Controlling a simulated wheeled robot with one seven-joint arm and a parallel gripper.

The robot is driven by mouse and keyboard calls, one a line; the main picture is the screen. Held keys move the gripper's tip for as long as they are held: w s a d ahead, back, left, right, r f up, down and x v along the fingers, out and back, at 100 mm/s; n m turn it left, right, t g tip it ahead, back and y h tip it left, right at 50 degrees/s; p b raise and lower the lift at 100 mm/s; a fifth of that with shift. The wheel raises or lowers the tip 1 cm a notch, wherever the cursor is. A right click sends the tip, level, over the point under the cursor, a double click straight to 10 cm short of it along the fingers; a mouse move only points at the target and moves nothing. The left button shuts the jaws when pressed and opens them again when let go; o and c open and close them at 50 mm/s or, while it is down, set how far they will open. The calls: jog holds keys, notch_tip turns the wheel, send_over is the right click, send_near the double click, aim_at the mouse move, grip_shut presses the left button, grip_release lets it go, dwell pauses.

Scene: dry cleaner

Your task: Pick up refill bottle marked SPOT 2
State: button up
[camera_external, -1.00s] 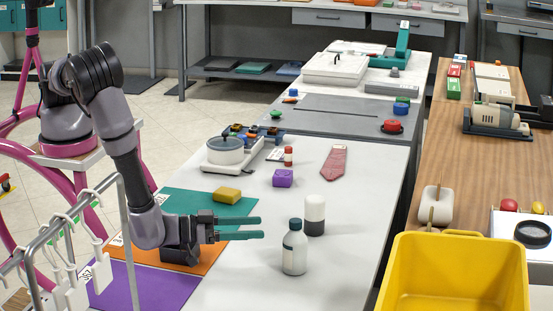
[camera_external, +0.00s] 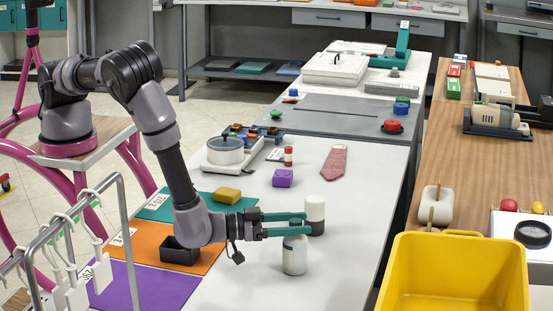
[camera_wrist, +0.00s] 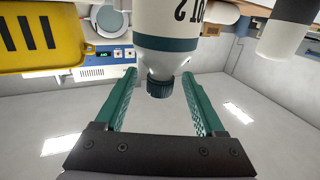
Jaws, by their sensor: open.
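The refill bottle (camera_external: 294,257) is white with a dark band and stands upright on the white table. In the wrist view the fingers (camera_wrist: 159,78) lie on either side of the cap and neck, with gaps visible. In the external view a finger hides the cap.
A white-and-black container (camera_external: 315,209) stands just behind the bottle, close to the far finger. A yellow bin (camera_external: 455,255) is at right.

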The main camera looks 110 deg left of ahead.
grip_shut()
dwell(1.4)
